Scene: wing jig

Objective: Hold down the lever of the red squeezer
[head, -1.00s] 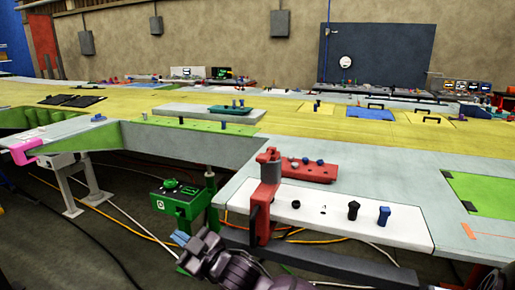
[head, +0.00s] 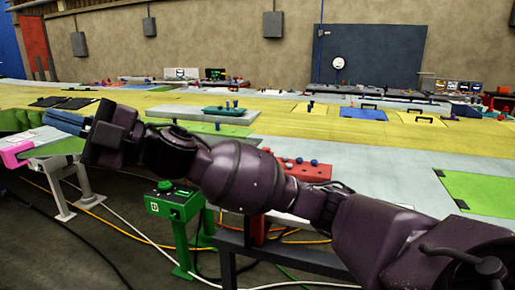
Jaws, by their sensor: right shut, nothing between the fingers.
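The red squeezer (head: 257,230) is at the near edge of the table. My right arm crosses in front of it, so only a low red part shows and its lever is hidden. My right gripper (head: 64,121) has blue fingers and is at the far left of the head view, well away from the squeezer and apart from it. Its fingers are together, with nothing held. My left gripper is not in view.
A red block (head: 310,171) with several knobs lies on the table behind my arm. A green box on a stand (head: 172,205) is below the arm. A pink clamp (head: 14,154) is at the left table edge. Cables lie on the floor.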

